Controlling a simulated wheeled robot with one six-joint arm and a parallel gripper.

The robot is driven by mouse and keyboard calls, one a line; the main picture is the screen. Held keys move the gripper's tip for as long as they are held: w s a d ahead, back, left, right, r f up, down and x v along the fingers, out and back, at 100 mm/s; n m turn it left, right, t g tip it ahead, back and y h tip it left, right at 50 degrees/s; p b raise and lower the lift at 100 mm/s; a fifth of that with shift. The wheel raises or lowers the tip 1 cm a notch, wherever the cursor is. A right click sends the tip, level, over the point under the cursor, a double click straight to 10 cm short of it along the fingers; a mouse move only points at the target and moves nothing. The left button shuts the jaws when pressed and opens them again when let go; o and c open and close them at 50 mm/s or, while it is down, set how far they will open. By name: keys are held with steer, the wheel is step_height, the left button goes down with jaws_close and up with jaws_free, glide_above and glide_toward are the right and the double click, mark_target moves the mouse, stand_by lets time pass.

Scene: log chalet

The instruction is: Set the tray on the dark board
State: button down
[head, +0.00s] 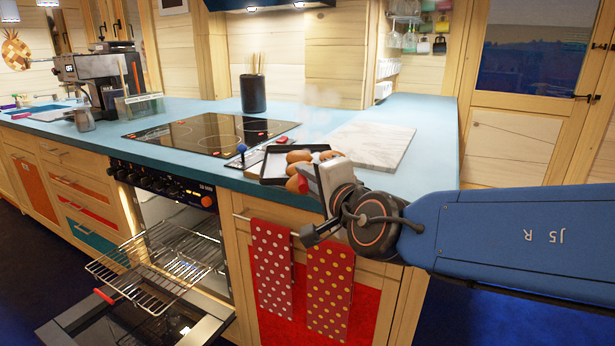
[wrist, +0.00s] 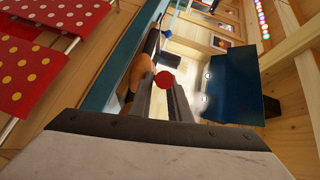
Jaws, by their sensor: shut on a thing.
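A black tray (head: 268,168) with several brown rolls (head: 299,156) is at the front edge of the blue counter, right of the hob. My gripper (head: 306,180) is shut on the tray's near right side. In the wrist view, my fingers (wrist: 166,95) are close together, with a brown roll (wrist: 137,72) just left of them. I cannot tell whether the tray touches the counter. I cannot pick out a dark board for certain; the board in plain view is white marble (head: 385,150), behind and right of the tray, with nothing on it.
The black glass hob (head: 210,134) lies left of the tray. A dark utensil pot (head: 252,93) stands behind. The oven door (head: 140,315) hangs open with its rack (head: 165,265) out. Dotted towels (head: 330,290) hang below the counter, which is clear at right (head: 430,120).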

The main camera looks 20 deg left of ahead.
steer(key=c, duration=1.6)
jaws_free()
steer(key=shift+o, duration=0.2)
steer(key=shift+f, duration=0.15)
